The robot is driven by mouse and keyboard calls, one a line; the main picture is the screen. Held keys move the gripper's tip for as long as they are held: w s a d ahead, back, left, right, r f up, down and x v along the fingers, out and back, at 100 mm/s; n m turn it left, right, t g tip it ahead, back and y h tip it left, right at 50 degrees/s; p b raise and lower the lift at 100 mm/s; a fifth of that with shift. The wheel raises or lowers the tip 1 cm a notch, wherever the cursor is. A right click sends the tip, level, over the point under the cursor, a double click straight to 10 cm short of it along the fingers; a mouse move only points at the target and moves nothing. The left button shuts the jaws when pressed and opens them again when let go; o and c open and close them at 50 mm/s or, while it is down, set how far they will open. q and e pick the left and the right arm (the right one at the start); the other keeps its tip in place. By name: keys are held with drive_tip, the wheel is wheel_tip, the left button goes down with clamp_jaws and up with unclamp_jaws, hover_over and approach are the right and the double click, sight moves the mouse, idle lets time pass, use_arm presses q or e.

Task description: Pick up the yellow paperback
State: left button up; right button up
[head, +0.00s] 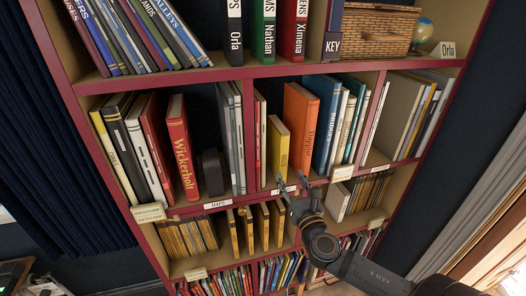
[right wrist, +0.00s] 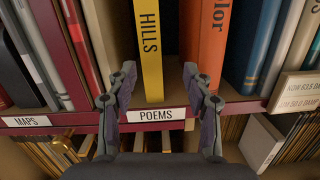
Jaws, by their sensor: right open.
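The yellow paperback (head: 278,147) stands upright on the middle shelf, its spine facing out; in the right wrist view (right wrist: 149,48) the spine reads HILLS. My right gripper (head: 291,181) is open just in front of the lower part of its spine. In the right wrist view my gripper (right wrist: 159,75) has one finger to each side of the yellow spine, with a wider gap on the right. The fingers look apart from the book. My left gripper is not in view.
An orange book (head: 299,118) stands right of the yellow one, with a gap between their spines. Thin white and red books (head: 260,140) stand to its left. The shelf edge carries a POEMS label (right wrist: 156,115) below the book. The shelf above (head: 250,72) closes off the top.

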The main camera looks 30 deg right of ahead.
sight(285, 168)
drive_tip(key=shift+w+r+n+y, duration=0.1)
drive_tip(key=shift+w+n+y, duration=0.25)
drive_tip(key=shift+n+y, duration=0.25)
drive_tip(key=shift+h, duration=0.3)
drive_tip(key=x, duration=0.3)
drive_tip(key=p+x, duration=0.1)
drive_tip(key=shift+w+a+r, duration=0.15)
drive_tip(key=shift+w+r, duration=0.15)
drive_tip(key=shift+w, duration=0.05)
drive_tip(key=shift+w+f, duration=0.1)
drive_tip(key=shift+w, duration=0.15)
drive_tip(key=x, duration=0.1)
drive_tip(key=p+x, duration=0.1)
drive_tip(key=x, duration=0.1)
drive_tip(key=p+x, duration=0.1)
drive_tip(key=shift+w+a+r, duration=0.1)
drive_tip(key=shift+w+r, duration=0.25)
drive_tip(key=shift+w+f, duration=0.1)
drive_tip(key=shift+w, duration=0.15)
drive_tip(key=shift+s, duration=0.15)
drive_tip(key=shift+c, duration=1.2)
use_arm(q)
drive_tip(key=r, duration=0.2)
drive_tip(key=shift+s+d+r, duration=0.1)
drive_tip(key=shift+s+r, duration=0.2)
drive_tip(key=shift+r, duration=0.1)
use_arm(e)
clamp_jaws()
